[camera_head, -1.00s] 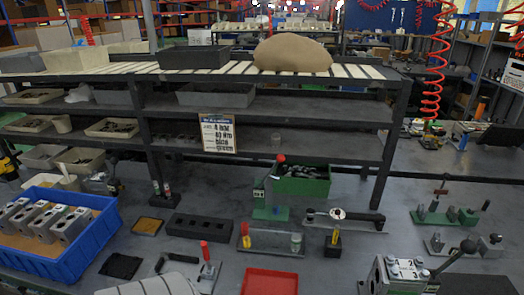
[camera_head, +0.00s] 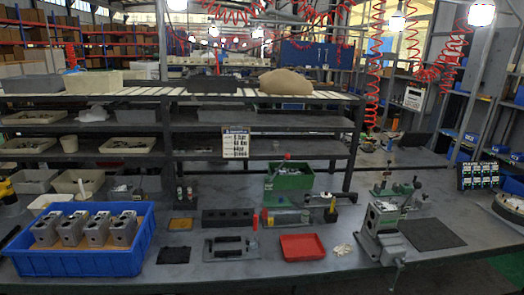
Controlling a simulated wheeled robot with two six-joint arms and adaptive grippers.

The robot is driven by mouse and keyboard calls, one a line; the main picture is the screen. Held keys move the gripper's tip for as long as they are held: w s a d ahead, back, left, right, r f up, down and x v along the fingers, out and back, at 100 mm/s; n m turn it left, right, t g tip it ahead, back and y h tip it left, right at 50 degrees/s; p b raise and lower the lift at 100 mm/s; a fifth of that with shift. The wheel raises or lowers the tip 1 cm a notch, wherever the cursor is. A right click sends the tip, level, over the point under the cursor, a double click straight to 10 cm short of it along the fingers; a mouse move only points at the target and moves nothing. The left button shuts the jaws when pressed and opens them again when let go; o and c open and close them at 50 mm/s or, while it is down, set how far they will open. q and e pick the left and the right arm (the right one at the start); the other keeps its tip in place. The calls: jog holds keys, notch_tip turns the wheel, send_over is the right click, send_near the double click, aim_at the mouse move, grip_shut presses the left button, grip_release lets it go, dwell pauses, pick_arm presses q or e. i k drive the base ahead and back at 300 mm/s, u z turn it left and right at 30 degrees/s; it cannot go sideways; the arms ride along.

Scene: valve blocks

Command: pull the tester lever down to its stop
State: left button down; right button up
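A green upright stand (camera_head: 268,192), which looks like the tester, is at the back middle of the bench in the head view. A slanted lever with a red knob (camera_head: 287,157) rises above it, its tip up. A green bin (camera_head: 291,178) stands right behind, so the stand's outline and the lever's lower end are hard to make out. Neither of my grippers is in view.
A blue crate (camera_head: 85,262) with several metal valve blocks is at the front left. A red tray (camera_head: 302,247) lies at the front middle. A vice (camera_head: 386,247) holding a block stands right of it, beside a dark mat (camera_head: 431,234). Shelving (camera_head: 311,118) stands behind.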

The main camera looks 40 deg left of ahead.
aim_at(287, 156)
jog(key=u, duration=0.75)
